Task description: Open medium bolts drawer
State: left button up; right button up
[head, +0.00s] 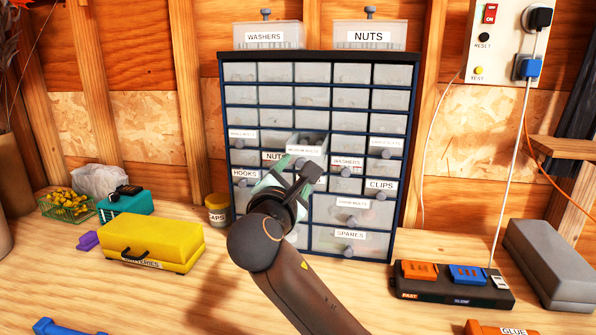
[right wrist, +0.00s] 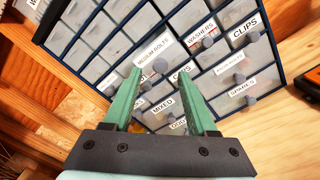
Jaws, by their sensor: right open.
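The medium bolts drawer (head: 308,140) is in the middle of the blue-framed cabinet (head: 309,57) and stands out partly from its neighbours. Its white label reads "MEDIUM BOLTS" and is tilted in the head view. The drawer also shows large in the right wrist view (right wrist: 153,48), with its grey knob below the label. My right gripper (head: 301,167) is in front of the cabinet, just below this drawer's label in the head view. Its green fingers (right wrist: 160,68) are open; the knob appears between their tips, and I cannot tell whether they touch it. My left gripper is not in view.
Nearby drawers are labelled washers (head: 346,162), clips (head: 380,184) and spares (head: 350,235). A yellow case (head: 150,243) and a small jar (head: 218,210) stand left of the cabinet. A charger strip (head: 452,284) and a grey box (head: 552,262) stand to the right.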

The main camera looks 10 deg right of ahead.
jog(key=b+v, duration=0.1)
jog(key=v, duration=0.8)
jog(key=shift+s, duration=0.3)
jog(key=shift+a, duration=0.1)
